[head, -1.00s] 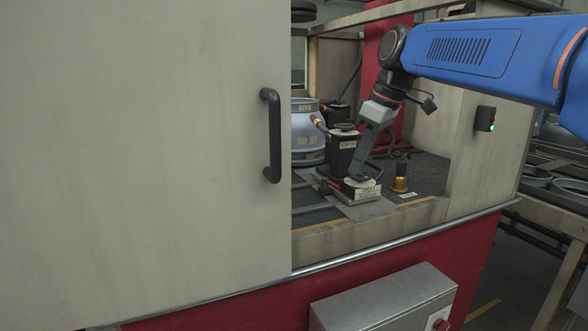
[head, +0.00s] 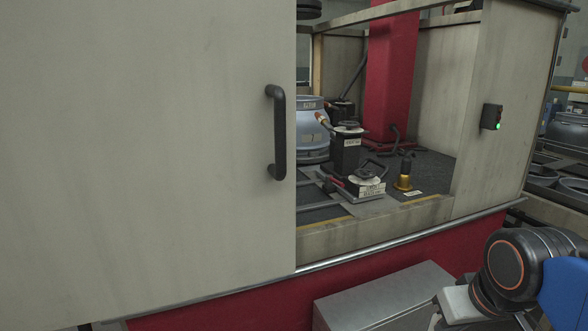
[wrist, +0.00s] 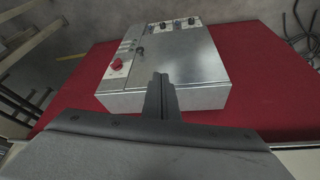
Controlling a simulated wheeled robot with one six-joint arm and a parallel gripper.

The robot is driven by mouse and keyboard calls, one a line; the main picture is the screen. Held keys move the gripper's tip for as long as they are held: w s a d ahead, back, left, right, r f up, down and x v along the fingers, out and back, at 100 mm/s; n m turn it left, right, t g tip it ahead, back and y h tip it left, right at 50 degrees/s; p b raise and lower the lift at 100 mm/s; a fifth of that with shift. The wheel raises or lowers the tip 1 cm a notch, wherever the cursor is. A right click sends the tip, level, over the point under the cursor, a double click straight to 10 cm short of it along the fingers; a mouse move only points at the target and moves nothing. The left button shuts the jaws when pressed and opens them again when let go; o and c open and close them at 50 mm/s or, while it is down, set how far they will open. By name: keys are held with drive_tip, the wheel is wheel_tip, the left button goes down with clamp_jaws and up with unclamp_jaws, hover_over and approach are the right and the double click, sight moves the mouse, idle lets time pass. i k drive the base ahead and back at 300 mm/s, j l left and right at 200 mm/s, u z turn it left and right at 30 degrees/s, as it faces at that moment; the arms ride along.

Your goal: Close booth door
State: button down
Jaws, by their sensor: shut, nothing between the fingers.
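The booth door (head: 140,160) is a large beige sliding panel covering the left of the booth. Its black vertical bar handle (head: 277,132) is near its right edge. The booth opening to the right of the door is uncovered, up to the beige right post (head: 495,150). In the head view my arm is at the lower right, outside the booth, and the fingertips are out of frame. In the wrist view my gripper (wrist: 161,85) is shut and empty, in front of a grey control box on the red booth front. It is apart from the door handle.
The grey control box (head: 375,298) sticks out from the red front below the opening; its red button (wrist: 117,64) shows in the wrist view. Inside stand a blue-grey cylinder (head: 310,125), a black tool block (head: 347,150) and a brass piece (head: 404,175). A green-lit sensor (head: 491,117) is on the post.

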sight(148, 148)
drive_tip(key=u, duration=1.45)
